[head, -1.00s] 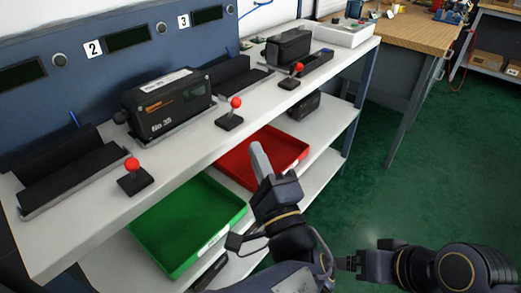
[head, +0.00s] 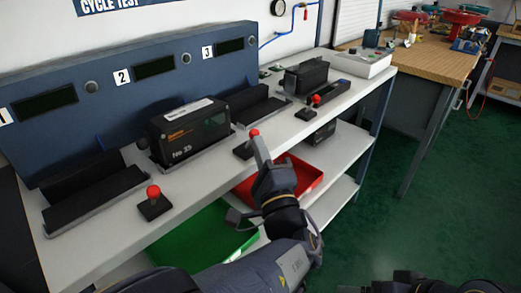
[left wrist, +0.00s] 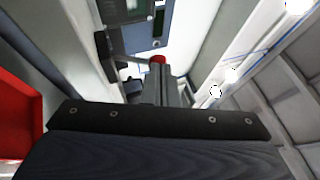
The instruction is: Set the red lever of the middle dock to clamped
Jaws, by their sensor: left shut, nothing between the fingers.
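The middle dock, under the number 2 plate (head: 122,76), holds a black positioner (head: 190,135) with orange and white lettering. Its red-knobbed lever (head: 254,132) stands on a small black base at the dock's right front. My left gripper (head: 261,150) is shut and empty, its fingertips just in front of that lever and overlapping it in the head view; I cannot tell whether they touch. A red knob (left wrist: 157,60) shows just beyond the fingers in the left wrist view. Dark parts of my right arm show at the bottom edge; its jaws cannot be made out.
Another red lever (head: 153,191) stands by the empty left dock (head: 95,208), and one (head: 315,100) stands farther right. A black device (head: 305,76) sits at the back right. Green (head: 205,235) and red (head: 310,180) trays lie on the lower shelf.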

